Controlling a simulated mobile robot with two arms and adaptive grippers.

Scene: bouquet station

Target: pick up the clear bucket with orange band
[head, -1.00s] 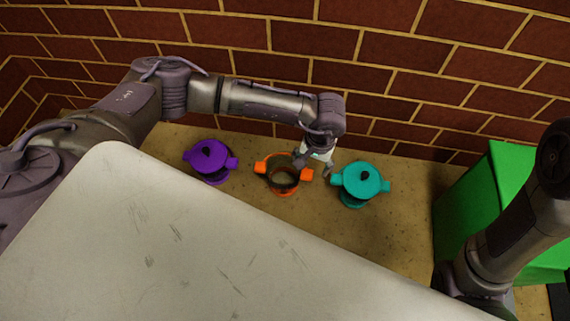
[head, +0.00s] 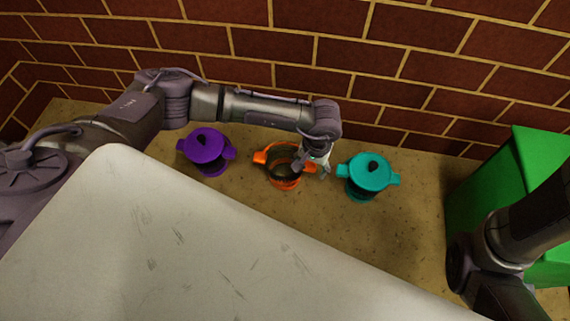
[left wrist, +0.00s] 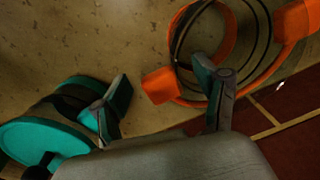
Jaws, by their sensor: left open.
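The clear bucket with orange band (head: 283,183) stands on the tan surface between a purple pot and a teal pot. It has an orange rim and two orange side handles. In the left wrist view the bucket (left wrist: 222,45) shows at the upper right, its see-through body edged by dark rings. My left gripper (head: 311,172) is open at the bucket's right handle. In the left wrist view the fingers of this gripper (left wrist: 162,82) are spread, with that handle showing between them. I cannot tell whether they touch it. My right gripper is out of view.
The purple lidded pot (head: 206,146) stands left of the bucket. The teal lidded pot (head: 370,172) is close on the right, near one finger in the left wrist view. A brick wall (head: 390,60) rises behind. A green box (head: 535,160) stands far right.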

